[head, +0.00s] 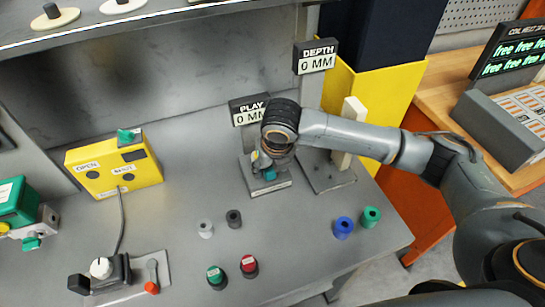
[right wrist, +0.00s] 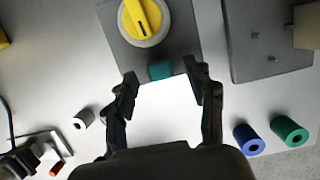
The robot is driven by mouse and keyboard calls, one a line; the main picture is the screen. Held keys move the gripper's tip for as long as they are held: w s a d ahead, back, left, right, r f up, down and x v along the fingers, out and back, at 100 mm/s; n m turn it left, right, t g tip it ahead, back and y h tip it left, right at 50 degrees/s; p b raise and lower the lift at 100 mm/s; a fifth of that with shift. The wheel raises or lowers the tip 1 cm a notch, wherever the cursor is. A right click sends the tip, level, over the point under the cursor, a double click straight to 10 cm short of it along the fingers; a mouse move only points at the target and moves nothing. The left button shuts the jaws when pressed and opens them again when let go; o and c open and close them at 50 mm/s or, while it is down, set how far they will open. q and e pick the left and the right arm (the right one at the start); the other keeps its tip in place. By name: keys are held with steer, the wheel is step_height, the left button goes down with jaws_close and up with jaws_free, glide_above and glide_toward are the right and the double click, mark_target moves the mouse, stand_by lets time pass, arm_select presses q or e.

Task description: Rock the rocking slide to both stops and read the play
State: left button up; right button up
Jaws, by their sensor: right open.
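A teal block (right wrist: 160,69), which looks like the rocking slide, sits at the edge of a grey plate (right wrist: 120,38) in the right wrist view. In the head view the teal part (head: 269,174) is partly hidden under my right arm. My right gripper (right wrist: 161,78) is open, its fingertips on either side of the teal block with gaps showing. In the head view the gripper (head: 262,163) points down at the plate. A yellow dial (right wrist: 143,20) is on the plate beyond the block. The PLAY display (head: 250,110) reads 0 MM, partly covered by my arm. My left gripper is not in view.
The DEPTH display (head: 316,57) reads 0 MM above a second plate (head: 325,178) with a pale upright block. Blue (head: 343,228) and green (head: 370,216) cylinders stand front right. A yellow box (head: 113,165) and a dial unit (head: 103,270) are left. The bench's middle front holds small cylinders (head: 234,218).

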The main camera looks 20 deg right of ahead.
steer(key=shift+w+f, duration=0.15)
steer(key=shift+f, duration=0.35)
jaws_close()
steer(key=c, duration=0.9)
jaws_free()
steer(key=shift+c, duration=1)
steer(key=shift+a+p, duration=0.15)
steer(key=shift+p, duration=0.4)
steer(key=shift+a, duration=0.15)
steer(key=shift+p, duration=0.9)
stand_by(0.5)
